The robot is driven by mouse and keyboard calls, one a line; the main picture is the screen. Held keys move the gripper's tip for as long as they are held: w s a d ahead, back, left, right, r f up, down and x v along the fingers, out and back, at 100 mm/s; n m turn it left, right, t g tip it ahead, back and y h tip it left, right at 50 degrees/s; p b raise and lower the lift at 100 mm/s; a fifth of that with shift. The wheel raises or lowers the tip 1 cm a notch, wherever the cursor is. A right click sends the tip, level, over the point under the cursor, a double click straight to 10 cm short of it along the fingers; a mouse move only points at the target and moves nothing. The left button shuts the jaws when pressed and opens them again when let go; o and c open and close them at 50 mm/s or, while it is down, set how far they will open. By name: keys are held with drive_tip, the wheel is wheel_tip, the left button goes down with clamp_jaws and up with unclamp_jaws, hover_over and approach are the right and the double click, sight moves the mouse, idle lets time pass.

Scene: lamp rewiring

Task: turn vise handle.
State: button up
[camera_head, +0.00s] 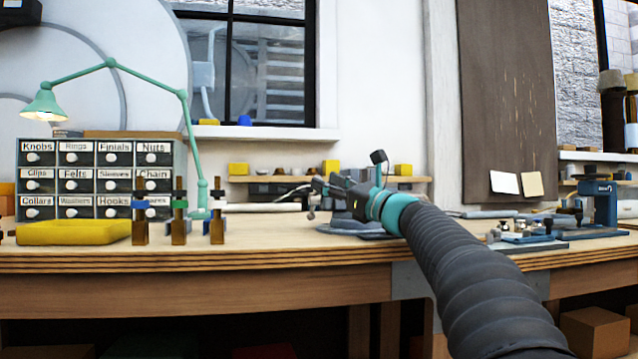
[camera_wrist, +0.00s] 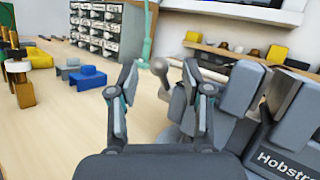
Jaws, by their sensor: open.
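The grey vise shows at the right in the wrist view (camera_wrist: 275,150), with the lettering "Hobstr" on its body. In the head view its base (camera_head: 352,229) rests on the bench, and my arm and gripper hide much of the rest. The vise handle shows as a grey ball end on a short rod (camera_wrist: 160,68) in the wrist view. My gripper (camera_wrist: 165,92) is open, with one finger to the left of the handle and one to the right. I cannot tell whether either finger touches it. In the head view my gripper (camera_head: 330,188) is over the vise.
A green lamp (camera_head: 184,120) and a labelled drawer cabinet (camera_head: 100,185) stand at the left. A yellow tray (camera_head: 75,232) and several upright brown pieces (camera_head: 178,230) are near the bench's front. A blue device (camera_head: 602,205) stands at the right. Bare bench lies left of the vise.

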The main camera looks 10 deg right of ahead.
drive_tip(key=s+d, duration=0.6)
drive_tip(key=s, duration=0.1)
drive_tip(key=shift+s, duration=0.25)
drive_tip(key=shift+c, duration=0.2)
